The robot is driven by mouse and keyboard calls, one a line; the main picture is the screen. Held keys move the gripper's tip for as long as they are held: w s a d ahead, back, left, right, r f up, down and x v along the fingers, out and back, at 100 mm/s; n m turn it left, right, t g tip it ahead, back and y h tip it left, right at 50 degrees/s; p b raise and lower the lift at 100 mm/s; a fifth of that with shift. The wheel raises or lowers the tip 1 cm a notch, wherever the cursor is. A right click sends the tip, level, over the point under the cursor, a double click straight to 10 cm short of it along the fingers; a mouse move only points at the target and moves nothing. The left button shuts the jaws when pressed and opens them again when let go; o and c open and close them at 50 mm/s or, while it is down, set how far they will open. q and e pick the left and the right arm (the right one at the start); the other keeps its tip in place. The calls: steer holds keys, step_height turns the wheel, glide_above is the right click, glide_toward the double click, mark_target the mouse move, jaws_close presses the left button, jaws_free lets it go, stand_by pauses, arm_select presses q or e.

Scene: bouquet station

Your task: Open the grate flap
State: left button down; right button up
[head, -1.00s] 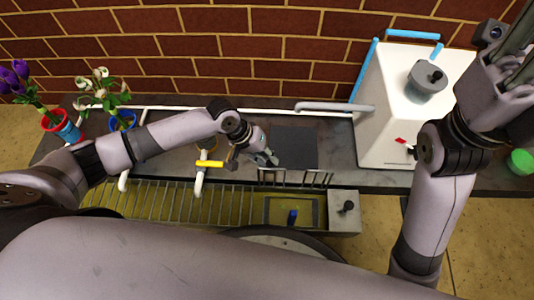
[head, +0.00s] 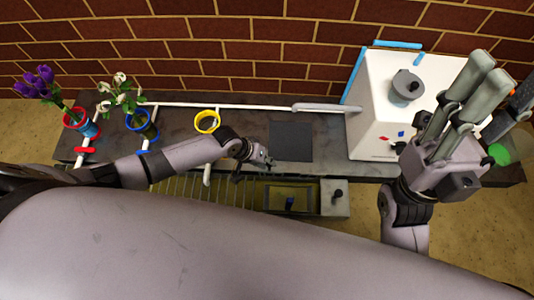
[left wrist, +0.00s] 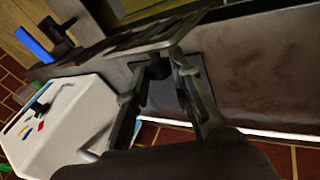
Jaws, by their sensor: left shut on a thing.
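The grate flap (left wrist: 150,38) is a dark slatted panel in the left wrist view. My left gripper (left wrist: 160,68) is shut on its edge, and the flap stands tilted above the bench top. In the head view my left gripper (head: 264,163) is small, at the bench's front edge, and the flap is hard to make out there.
A white box (head: 380,120) with a grey knob stands on the bench at the right. Flower pots in red (head: 78,120) and blue (head: 145,125) and a yellow ring (head: 207,121) stand at the left and middle. A dark square plate (head: 291,141) lies bare on the bench.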

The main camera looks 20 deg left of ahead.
arm_select(q)
steer(key=shift+s+f, duration=0.15)
steer(key=shift+s, duration=0.15)
steer(key=c, duration=1.8)
jaws_free()
steer(key=shift+a, duration=0.1)
steer(key=o, duration=0.4)
steer(key=shift+c, duration=0.2)
steer(key=shift+w, duration=0.1)
steer(key=v, duration=1.2)
steer(key=shift+w, duration=0.1)
